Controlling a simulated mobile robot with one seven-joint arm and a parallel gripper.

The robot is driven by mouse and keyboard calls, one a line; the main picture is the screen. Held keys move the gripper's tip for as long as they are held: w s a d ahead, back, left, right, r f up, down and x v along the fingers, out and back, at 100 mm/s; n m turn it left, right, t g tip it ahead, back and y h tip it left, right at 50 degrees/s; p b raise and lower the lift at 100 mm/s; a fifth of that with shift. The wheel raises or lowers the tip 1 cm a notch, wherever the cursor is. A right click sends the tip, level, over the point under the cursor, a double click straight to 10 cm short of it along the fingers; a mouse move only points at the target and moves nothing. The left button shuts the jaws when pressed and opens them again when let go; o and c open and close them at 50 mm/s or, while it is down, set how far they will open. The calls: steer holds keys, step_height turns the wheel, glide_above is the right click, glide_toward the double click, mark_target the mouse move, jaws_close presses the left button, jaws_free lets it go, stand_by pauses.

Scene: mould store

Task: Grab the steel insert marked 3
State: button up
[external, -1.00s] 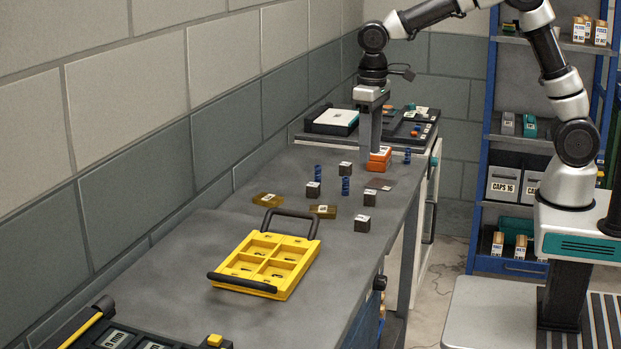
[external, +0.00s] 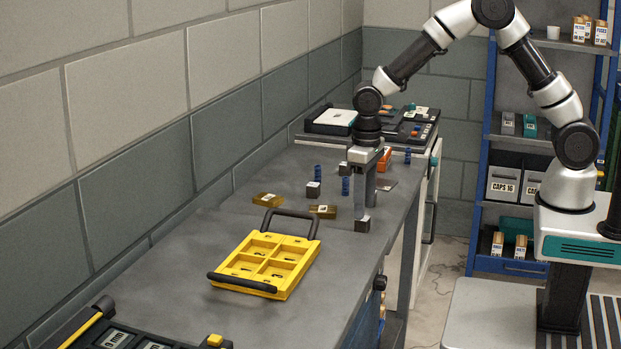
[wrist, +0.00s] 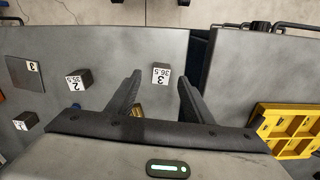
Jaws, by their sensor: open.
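The steel insert marked 3 (wrist: 162,76) is a small dark cube with a white label reading 3 and 36.5, upside down in the wrist view. It also shows in the external view (external: 362,226) on the bench, near its right edge. My gripper (wrist: 160,84) is open, its two fingers on either side of this cube in the wrist view. In the external view my gripper (external: 362,212) points down right over the cube. I cannot tell whether the fingertips touch it. A similar cube marked 2 (wrist: 78,80) and one marked 1 (wrist: 26,121) stand apart to the left.
A flat dark plate marked 3 (wrist: 25,76) lies farther left. A yellow tray (external: 293,285) with a black handle stands nearer the camera. Amber pieces (external: 267,199) and blue cylinders (external: 317,171) lie around. An orange block (external: 385,159) is behind my gripper. The bench's right edge is close.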

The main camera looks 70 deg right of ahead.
mark_target(362, 225)
step_height(362, 225, down, 4)
steer(key=shift+w+a+r, duration=0.1)
steer(key=shift+w+r, duration=0.05)
steer(key=shift+r, duration=0.05)
jaws_close()
steer(key=shift+r, duration=0.1)
